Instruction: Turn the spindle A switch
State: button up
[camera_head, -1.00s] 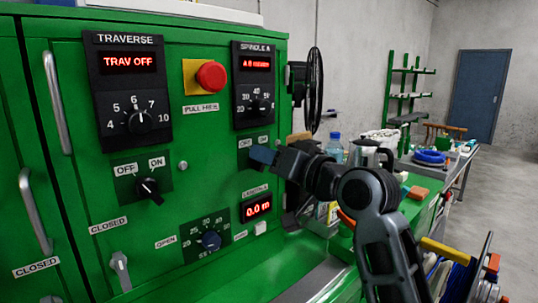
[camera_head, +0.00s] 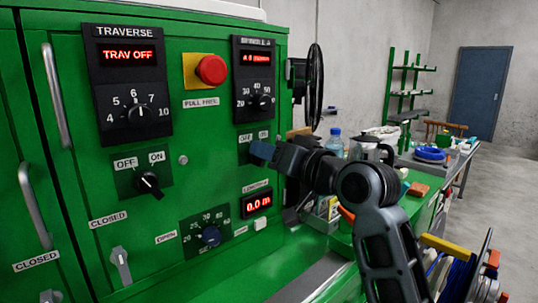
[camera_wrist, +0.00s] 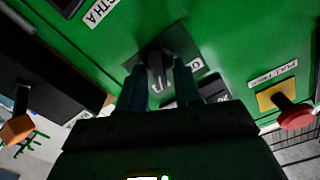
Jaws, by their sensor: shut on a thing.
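The spindle A switch is a dark rotary knob. In the wrist view the knob (camera_wrist: 157,67) stands between the two fingers of my gripper (camera_wrist: 160,78), which are shut on it. In the head view my gripper (camera_head: 262,152) hides the knob and covers much of its dark plate, below the OFF label (camera_head: 245,138) and ON label (camera_head: 263,134). The knob's exact angle is hard to tell. Above it is the spindle A panel (camera_head: 254,77), with a red display whose text is too small to read surely.
The green cabinet carries the traverse panel (camera_head: 131,85), reading TRAV OFF, and its switch (camera_head: 149,182). A red stop button (camera_head: 211,69) on yellow is up and left of my gripper. A length display (camera_head: 256,203) reads 0.0 m below. A bottle (camera_head: 334,143) stands behind my arm.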

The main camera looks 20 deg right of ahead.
jog(key=n+b, duration=0.2)
jog(key=n, duration=0.1)
jog(key=n+b, duration=0.3)
jog(key=n, duration=0.1)
jog(key=n+b, duration=0.2)
jog(key=n, duration=0.2)
jog(key=shift+s+a+b, duration=0.15)
jog(key=shift+a+b, duration=0.15)
jog(key=shift+a, duration=0.1)
jog(key=shift+n, duration=0.3)
jog(key=o, duration=0.7)
jog(key=shift+c, duration=0.2)
jog(key=b+v, duration=0.1)
jog(key=v, duration=0.7)
